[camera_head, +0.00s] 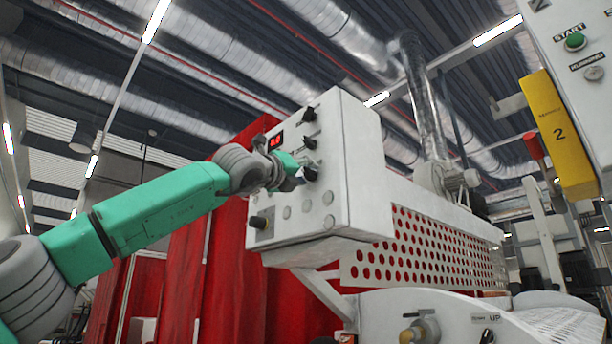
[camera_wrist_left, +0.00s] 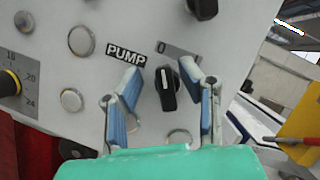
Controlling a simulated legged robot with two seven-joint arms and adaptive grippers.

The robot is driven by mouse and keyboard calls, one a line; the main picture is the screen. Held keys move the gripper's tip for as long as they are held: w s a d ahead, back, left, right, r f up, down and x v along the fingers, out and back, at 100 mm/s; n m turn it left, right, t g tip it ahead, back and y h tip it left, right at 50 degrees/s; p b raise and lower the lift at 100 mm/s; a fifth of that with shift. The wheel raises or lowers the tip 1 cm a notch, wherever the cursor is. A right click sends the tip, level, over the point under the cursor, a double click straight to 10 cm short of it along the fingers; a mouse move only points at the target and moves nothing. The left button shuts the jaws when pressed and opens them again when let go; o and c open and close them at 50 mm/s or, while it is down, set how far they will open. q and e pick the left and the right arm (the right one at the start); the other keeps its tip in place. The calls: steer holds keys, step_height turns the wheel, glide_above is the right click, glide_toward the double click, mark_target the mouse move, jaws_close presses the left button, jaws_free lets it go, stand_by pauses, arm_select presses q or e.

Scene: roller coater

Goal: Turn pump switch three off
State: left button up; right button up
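A white control box (camera_head: 345,150) stands in the middle of the head view with a column of black knobs on its front. In the left wrist view a black rotary knob (camera_wrist_left: 166,88) sits right of a "PUMP" label (camera_wrist_left: 126,53), with a "0" at its upper left. Its white mark points roughly up in the picture. My left gripper (camera_head: 297,172) is at the lowest knob of the column (camera_head: 311,174). In the wrist view its blue-padded fingers (camera_wrist_left: 167,95) are apart, one on each side of the pump knob, with gaps visible. My right gripper is not in view.
Another black knob (camera_wrist_left: 203,6) lies above the pump knob. Round grey buttons (camera_wrist_left: 81,41) and a yellow-ringed dial (camera_wrist_left: 10,82) are to the left. A panel with a green start button (camera_head: 575,41) hangs at right.

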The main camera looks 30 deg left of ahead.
arm_select(q)
steer(key=shift+f, duration=0.1)
steer(key=shift+s, duration=0.15)
steer(key=v, duration=1.1)
steer(key=shift+s+f, duration=0.2)
steer(key=shift+s, duration=0.05)
